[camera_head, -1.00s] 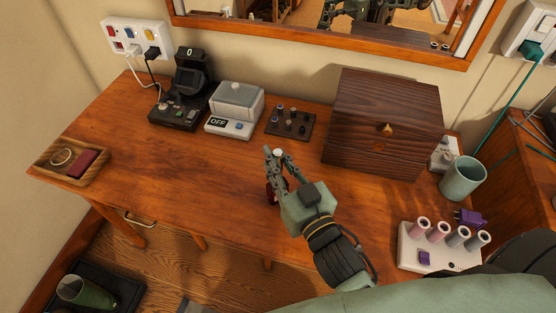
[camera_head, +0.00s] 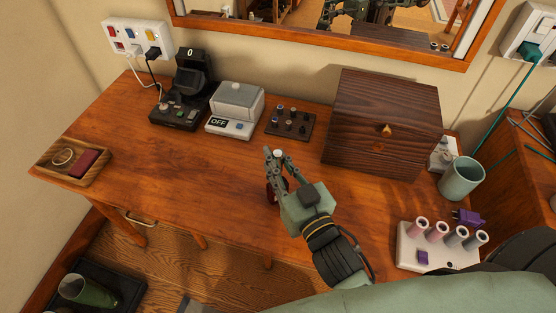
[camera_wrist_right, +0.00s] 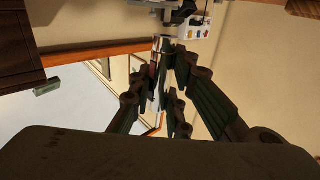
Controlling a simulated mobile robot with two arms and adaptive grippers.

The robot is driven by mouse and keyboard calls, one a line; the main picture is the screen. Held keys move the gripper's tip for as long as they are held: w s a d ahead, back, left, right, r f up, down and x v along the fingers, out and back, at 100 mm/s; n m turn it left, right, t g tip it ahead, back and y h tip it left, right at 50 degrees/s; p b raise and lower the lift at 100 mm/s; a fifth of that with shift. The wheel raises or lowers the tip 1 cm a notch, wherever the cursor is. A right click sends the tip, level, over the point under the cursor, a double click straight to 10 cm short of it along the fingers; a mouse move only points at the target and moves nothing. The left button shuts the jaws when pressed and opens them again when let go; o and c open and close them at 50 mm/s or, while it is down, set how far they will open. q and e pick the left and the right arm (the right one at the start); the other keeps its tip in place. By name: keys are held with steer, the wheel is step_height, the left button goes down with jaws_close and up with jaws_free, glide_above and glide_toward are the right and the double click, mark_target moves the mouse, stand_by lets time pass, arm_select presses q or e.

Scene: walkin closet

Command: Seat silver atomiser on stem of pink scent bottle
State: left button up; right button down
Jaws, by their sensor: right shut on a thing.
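My right gripper (camera_head: 272,153) is over the middle of the wooden table, fingers pointing up and away from me. It is shut on a small pale, silvery piece, which looks like the silver atomiser (camera_head: 279,154). In the right wrist view, the fingers (camera_wrist_right: 169,50) close around a pale upright piece, mostly hidden by them. A dark red, glassy thing, likely the pink scent bottle (camera_head: 271,193), shows just below and left of the gripper. The gripper hides most of it. I cannot tell whether the atomiser touches the bottle's stem. My left gripper is not in view.
A wooden box (camera_head: 385,110) is right of the gripper, a rack of tubes (camera_head: 410,253) front right. The table's left middle is clear.

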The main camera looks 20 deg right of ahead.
steer(key=shift+f+b, duration=0.4)
steer(key=shift+f, duration=0.3)
stand_by(0.6)
stand_by(0.6)
steer(key=shift+f, duration=0.4)
stand_by(0.8)
